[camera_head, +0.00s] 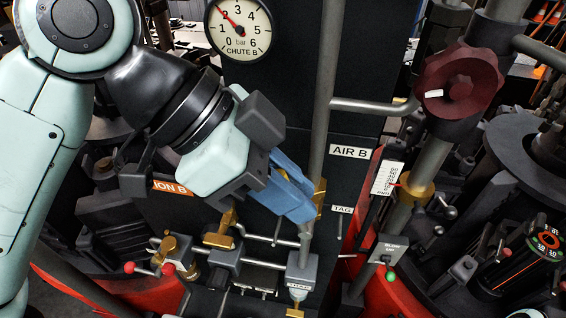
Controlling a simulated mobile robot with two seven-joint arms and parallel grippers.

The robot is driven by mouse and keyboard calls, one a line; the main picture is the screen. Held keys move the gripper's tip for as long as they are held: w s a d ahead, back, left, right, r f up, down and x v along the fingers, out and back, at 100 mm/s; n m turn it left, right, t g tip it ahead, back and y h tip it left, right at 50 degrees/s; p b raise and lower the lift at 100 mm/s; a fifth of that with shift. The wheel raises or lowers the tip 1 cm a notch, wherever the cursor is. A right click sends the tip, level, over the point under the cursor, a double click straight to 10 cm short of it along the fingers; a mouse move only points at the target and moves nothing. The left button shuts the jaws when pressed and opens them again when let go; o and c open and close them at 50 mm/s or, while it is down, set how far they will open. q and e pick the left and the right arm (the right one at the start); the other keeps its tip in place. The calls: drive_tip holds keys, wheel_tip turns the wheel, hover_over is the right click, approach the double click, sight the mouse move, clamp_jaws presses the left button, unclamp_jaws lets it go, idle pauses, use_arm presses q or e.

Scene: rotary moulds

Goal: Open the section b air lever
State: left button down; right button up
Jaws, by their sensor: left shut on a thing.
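My left gripper (302,207) comes in from the upper left, its blue fingers closed at a brass lever (319,194) on the vertical grey pipe. The lever sits just below and left of the white AIR B label (350,151). Only a narrow brass strip shows beside the fingertips; the fingers hide the rest. The lever's exact angle cannot be told. My right gripper is not in view.
A CHUTE B gauge (240,28) hangs above. A dark red handwheel (460,87) is at upper right. Below are a grey valve block (301,270), brass fittings (219,233) and red-knobbed levers (168,269). Pipes crowd the gripper's right side.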

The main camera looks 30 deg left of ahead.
use_arm(q)
drive_tip(key=shift+w+d+r+g+y, duration=0.1)
drive_tip(key=shift+d+r+g+y, duration=0.05)
drive_tip(key=shift+d+y, duration=0.3)
drive_tip(key=shift+w+d+r+g+y, duration=0.15)
drive_tip(key=shift+d+y, duration=0.15)
drive_tip(key=shift+y, duration=0.25)
drive_tip(key=shift+f, duration=0.15)
drive_tip(key=c, duration=1.2)
unclamp_jaws()
drive_tip(key=shift+c, duration=0.2)
drive_tip(key=shift+o, duration=0.7)
drive_tip(key=shift+d, duration=0.15)
